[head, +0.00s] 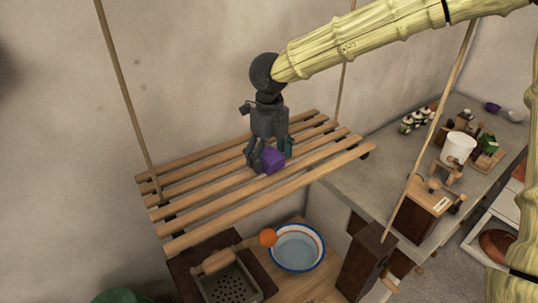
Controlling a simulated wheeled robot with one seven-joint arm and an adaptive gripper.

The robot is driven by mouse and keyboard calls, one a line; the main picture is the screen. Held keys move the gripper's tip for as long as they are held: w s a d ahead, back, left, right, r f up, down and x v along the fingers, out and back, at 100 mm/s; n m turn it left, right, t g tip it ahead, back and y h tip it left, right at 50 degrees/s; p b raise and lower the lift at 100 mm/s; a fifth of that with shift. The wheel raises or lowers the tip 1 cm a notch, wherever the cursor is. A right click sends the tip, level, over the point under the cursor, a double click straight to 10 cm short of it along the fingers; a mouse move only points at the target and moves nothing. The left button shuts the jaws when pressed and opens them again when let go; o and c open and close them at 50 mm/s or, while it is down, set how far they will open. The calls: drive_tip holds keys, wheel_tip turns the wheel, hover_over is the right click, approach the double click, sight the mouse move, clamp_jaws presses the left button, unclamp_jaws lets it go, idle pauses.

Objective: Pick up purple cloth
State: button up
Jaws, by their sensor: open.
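The purple cloth (272,161) shows in the head view as a small, compact purple lump on a hanging slatted wooden shelf (190,206). My gripper (268,164) points down over the shelf from above, with one finger to the left of the cloth and the other to its right. The jaws are open around or just behind the cloth. Whether they touch it cannot be told. The cloth's back part is hidden by the gripper.
Ropes (126,97) hold the shelf at its corners. Below stand a white-and-blue basin (297,247), an orange ball (267,238) and a grater box (232,287). A grey counter (352,178) to the right bears a white bucket (458,148) and a wooden grinder (422,212). The shelf's left part is bare.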

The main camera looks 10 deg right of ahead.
drive_tip(key=shift+s, duration=0.25)
drive_tip(key=shift+w+f, duration=0.35)
drive_tip(key=shift+w, duration=0.15)
drive_tip(key=shift+w+f, duration=0.1)
drive_tip(key=shift+w, duration=0.15)
drive_tip(key=shift+c, duration=1.3)
drive_tip(key=c, duration=0.3)
drive_tip(key=shift+s+r, duration=0.25)
drive_tip(key=shift+s, duration=0.2)
drive_tip(key=c, duration=0.5)
drive_tip(key=shift+o, duration=0.2)
drive_tip(key=shift+w+f, duration=0.15)
drive_tip(key=shift+w, duration=0.15)
